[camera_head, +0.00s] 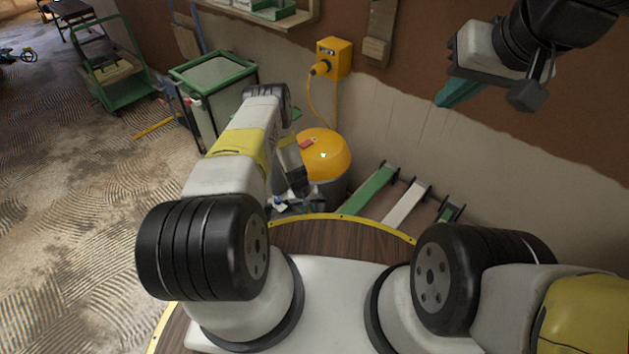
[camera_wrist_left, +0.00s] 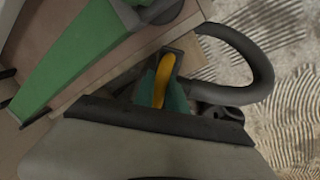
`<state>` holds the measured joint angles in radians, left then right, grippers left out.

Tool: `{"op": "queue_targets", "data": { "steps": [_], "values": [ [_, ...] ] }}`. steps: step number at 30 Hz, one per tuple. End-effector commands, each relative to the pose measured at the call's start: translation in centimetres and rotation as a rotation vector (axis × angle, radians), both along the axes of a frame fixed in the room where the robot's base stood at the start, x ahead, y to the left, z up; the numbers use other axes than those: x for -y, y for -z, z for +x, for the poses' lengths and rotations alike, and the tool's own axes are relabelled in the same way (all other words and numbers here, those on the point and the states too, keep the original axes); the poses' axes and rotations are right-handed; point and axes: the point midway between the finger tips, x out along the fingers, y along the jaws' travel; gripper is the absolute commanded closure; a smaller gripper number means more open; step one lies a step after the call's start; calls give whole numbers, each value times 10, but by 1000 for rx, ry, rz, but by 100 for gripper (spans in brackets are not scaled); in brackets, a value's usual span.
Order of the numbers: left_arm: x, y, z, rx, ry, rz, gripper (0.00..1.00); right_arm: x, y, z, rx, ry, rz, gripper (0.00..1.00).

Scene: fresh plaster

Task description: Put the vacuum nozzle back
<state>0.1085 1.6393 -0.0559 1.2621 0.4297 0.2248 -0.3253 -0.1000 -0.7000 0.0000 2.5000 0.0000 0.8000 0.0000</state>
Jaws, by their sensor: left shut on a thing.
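The vacuum's rounded yellow lid (camera_head: 330,150) shows in the head view beside my left forearm, on a darker body. In the left wrist view, my left gripper (camera_wrist_left: 168,92) has teal fingers shut on a yellow piece, which looks like the vacuum nozzle (camera_wrist_left: 164,72). A dark hose (camera_wrist_left: 262,72) curves around to the right of it; where it joins the nozzle is unclear. In the head view my left arm hides most of that gripper and the nozzle. My right gripper (camera_head: 461,90) is raised at the upper right, away from the vacuum; its teal fingers are seen edge-on.
A yellow wall box (camera_head: 333,57) has a yellow cable running down behind the vacuum. Green and pale boards (camera_head: 370,190) lean low by the wall. A green-rimmed bin (camera_head: 213,75) and a green cart (camera_head: 125,88) stand left. Ridged floor (camera_head: 80,200) is open at left.

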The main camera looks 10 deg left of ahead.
Motion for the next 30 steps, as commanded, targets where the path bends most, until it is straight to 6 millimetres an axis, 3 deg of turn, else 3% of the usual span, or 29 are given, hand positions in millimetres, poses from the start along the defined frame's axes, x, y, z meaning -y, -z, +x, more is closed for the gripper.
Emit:
{"op": "queue_targets", "data": {
  "steps": [16, 17, 20, 30],
  "values": [
    [0, 12, 0, 0, 0, 0, 100, 0, 0, 0, 0, 0, 0, 100],
    [0, 12, 0, -1, 0, 0, 80, 0, 0, 0, 0, 0, 0, 100],
    [0, 12, 0, -1, 0, 0, 62, 0, 0, 0, 0, 0, 0, 100],
    [0, 9, 0, 0, 0, 0, 62, 0, 0, 0, 0, 0, 0, 100]
  ]
}}
